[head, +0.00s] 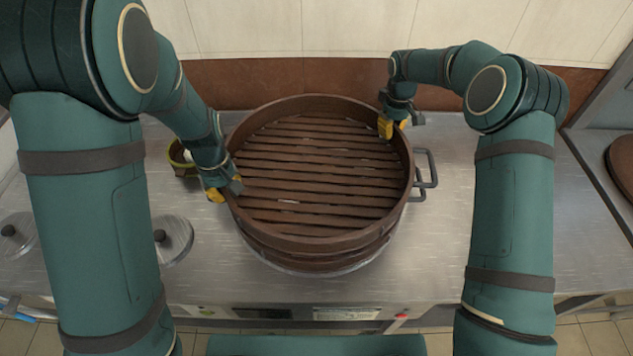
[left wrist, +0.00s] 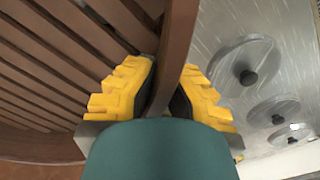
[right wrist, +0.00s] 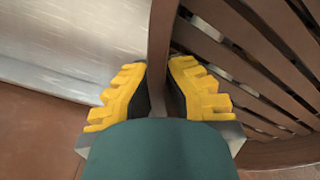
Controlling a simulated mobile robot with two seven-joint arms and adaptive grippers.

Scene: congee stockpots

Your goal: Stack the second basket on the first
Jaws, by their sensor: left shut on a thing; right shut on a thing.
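A round brown slatted basket (head: 300,187) sits at the middle of the head view. My left gripper (head: 224,191) is shut on its left rim, and the left wrist view shows the basket wall (left wrist: 176,50) between the yellow fingers. My right gripper (head: 394,127) is shut on the far right rim, with the wall (right wrist: 160,40) between its fingers. Another brown basket (head: 305,262) shows as a band just below the front of the held one, over a metal pot edge. Whether the two baskets touch cannot be told.
A metal handle (head: 426,172) sticks out at the right of the stack. Pot lids with black knobs (head: 174,240) lie at the left of the steel counter (head: 440,255). A brown round thing (head: 622,165) is at the far right.

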